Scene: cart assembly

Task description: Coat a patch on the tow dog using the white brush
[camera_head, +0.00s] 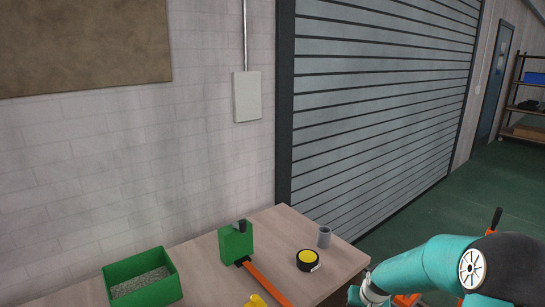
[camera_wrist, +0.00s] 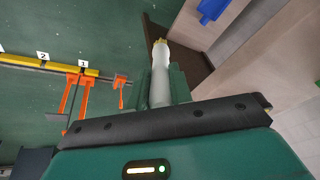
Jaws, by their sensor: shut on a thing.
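In the wrist view my gripper (camera_wrist: 162,78) is shut on the white brush (camera_wrist: 160,60). The brush's pale handle lies between the green fingers, and its yellowish tip points away from me. The tip is over or near a dark brown edge; I cannot tell whether it touches anything. I cannot say for certain which thing is the tow dog. Orange parts (camera_wrist: 70,92) stand along a yellow rail (camera_wrist: 50,66) with number labels, left of the brush and apart from it. In the head view my arm enters at the bottom right, and the gripper and brush are hidden.
A roller shutter (camera_head: 380,100) stands behind. Green floor (camera_head: 445,205) is open at right.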

